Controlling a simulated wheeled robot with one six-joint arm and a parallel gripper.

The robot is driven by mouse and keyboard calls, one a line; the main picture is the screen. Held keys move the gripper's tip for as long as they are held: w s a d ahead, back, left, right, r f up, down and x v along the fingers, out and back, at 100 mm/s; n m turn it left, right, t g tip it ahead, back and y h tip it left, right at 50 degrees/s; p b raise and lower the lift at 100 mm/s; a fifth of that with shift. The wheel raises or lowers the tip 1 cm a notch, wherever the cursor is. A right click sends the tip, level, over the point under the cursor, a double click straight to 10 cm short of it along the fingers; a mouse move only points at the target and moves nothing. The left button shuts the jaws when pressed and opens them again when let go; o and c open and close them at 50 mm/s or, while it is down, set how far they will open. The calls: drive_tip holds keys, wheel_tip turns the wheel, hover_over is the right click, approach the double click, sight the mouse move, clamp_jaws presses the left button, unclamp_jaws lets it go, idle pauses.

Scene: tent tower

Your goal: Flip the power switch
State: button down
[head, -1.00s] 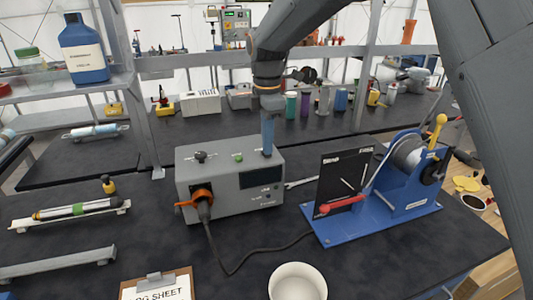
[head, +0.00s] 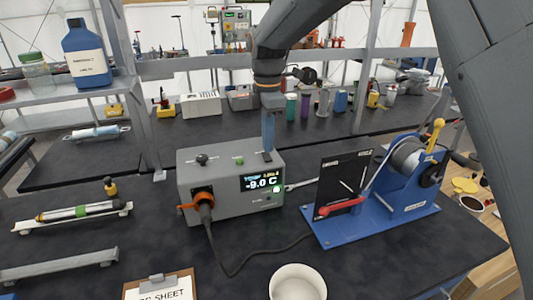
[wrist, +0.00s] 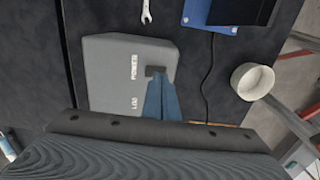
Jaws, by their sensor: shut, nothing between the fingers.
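The grey instrument box (head: 221,195) stands on the dark bench in the head view. Its display (head: 262,182) is lit and reads -9.0 C, with a green light beside it. My gripper (head: 267,153) points down, fingers shut and empty, at the right end of the box's top. In the wrist view the shut blue fingers (wrist: 159,90) reach the dark power switch (wrist: 155,71) beside the word POWER on the box top (wrist: 110,75). The fingertips partly hide the switch, and I cannot tell whether they press on it.
An orange-handled connector (head: 199,201) with a black cable is on the box's front. A blue winch stand (head: 385,220) is to the right. A white cup (head: 297,284) and a clipboard (head: 160,288) are in front. A slide rail (head: 75,212) lies left.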

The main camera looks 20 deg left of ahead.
sight(268, 158)
wheel_tip(268, 158, up, 5)
drive_tip(key=p, duration=0.2)
drive_tip(key=shift+f+p, duration=0.15)
drive_tip(key=shift+p, duration=0.25)
drive_tip(key=shift+d, duration=0.1)
